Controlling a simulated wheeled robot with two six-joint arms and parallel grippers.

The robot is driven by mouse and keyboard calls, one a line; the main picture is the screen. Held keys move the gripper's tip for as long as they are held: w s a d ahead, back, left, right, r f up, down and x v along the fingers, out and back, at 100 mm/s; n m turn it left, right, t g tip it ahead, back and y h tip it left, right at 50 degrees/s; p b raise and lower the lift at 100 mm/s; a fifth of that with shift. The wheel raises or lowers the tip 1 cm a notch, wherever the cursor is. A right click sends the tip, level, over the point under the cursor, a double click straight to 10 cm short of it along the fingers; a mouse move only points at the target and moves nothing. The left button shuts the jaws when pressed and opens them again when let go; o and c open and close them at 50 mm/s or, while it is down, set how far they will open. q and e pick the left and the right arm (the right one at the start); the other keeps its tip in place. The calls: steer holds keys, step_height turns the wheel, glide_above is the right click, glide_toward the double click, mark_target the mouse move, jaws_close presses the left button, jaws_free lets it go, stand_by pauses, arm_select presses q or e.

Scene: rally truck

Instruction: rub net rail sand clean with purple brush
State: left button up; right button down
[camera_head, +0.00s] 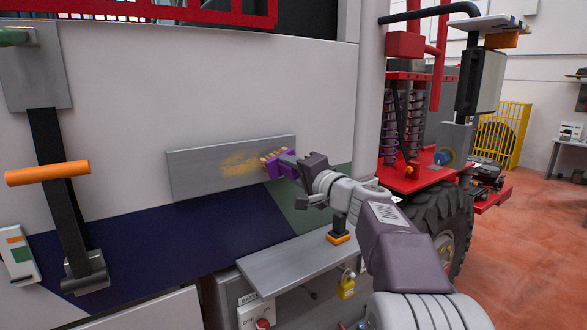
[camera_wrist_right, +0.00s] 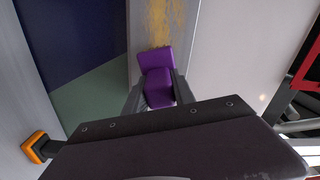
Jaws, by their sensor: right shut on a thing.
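The net rail (camera_head: 200,172) is a grey flat plate on the truck's white side. A yellow-brown sand patch (camera_head: 241,163) marks its middle and right part; the sand also shows at the top of the right wrist view (camera_wrist_right: 160,22). My right gripper (camera_head: 290,164) is shut on the purple brush (camera_head: 279,163), which shows as a purple block between the fingers in the right wrist view (camera_wrist_right: 156,77). The brush's tan bristles point left at the rail's right end, beside the sand. I cannot tell whether they touch. My left gripper is not in view.
A grey shelf (camera_head: 285,262) with an orange-and-black handle (camera_head: 339,233) lies below the rail. A black lever with an orange grip (camera_head: 47,173) stands out at the left. A yellow padlock (camera_head: 346,284) hangs under the shelf. The wheel (camera_head: 440,222) is at the right.

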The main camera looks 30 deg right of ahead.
steer(key=shift+s+r, duration=0.1)
steer(key=shift+s, duration=0.15)
steer(key=shift+w, duration=0.35)
steer(key=shift+w, duration=0.1)
steer(key=shift+w+a, duration=0.1)
steer(key=shift+w, duration=0.05)
steer(key=shift+w, duration=0.35)
steer(key=shift+w, duration=0.15)
